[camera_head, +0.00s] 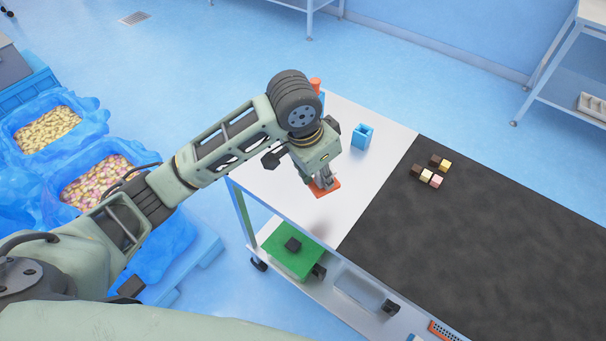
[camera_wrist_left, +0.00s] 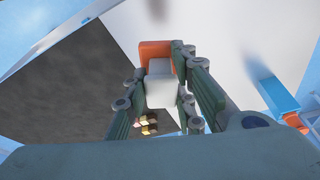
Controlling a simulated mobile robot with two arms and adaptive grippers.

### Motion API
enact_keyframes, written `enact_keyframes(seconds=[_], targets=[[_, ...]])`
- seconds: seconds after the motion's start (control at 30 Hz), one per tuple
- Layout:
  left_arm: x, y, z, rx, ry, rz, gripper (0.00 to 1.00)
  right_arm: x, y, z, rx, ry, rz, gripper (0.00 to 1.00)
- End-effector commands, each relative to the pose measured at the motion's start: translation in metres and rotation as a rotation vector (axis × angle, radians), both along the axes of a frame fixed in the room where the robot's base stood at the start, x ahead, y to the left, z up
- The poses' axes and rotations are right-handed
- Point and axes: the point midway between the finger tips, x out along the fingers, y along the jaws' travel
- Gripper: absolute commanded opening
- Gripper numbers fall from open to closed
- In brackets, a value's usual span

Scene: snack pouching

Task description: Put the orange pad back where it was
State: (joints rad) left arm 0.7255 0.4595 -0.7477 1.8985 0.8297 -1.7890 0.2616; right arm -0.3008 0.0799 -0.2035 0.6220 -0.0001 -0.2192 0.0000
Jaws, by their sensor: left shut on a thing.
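The orange pad (camera_head: 327,188) is in my left gripper (camera_head: 322,176), over the white table top (camera_head: 345,120). In the left wrist view the pad (camera_wrist_left: 155,48) shows beyond a pale grey block (camera_wrist_left: 160,90) that sits between the two fingers (camera_wrist_left: 163,100). The fingers are shut on this block, and the pad appears joined to it. The pad seems to be above the table, with a soft shadow on the white surface; the exact height is unclear. My right gripper is not in view.
A small blue open holder (camera_head: 362,139) stands on the white top. An orange-topped blue item (camera_head: 316,84) is partly hidden behind my arm. Several small sweets (camera_head: 428,175) lie on the dark mat (camera_head: 480,240). The white top's near part is clear.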

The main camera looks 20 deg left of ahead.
Motion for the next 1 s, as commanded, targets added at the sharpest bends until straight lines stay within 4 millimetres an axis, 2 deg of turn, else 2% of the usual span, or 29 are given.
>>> enact_keyframes(seconds=[0.17, 0.4, 0.5, 0.7, 0.9, 1.0], targets=[[0.025, 0.024, -0.019, 0.004, 0.003, 0.002, 0.00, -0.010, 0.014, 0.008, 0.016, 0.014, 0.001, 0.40], [0.064, 0.060, -0.051, 0.002, 0.002, 0.002, 0.00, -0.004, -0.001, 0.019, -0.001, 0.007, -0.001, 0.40], [0.074, 0.069, -0.060, 0.001, 0.001, -0.001, 0.00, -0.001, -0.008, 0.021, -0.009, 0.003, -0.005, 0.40], [0.082, 0.076, -0.071, 0.000, 0.001, -0.003, 0.00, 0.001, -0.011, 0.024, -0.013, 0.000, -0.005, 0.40], [0.081, 0.076, -0.099, 0.001, 0.003, -0.002, 0.00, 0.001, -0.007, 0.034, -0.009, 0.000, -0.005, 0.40], [0.082, 0.076, -0.106, 0.001, -0.001, -0.003, 0.00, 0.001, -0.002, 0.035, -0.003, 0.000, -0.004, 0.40]])
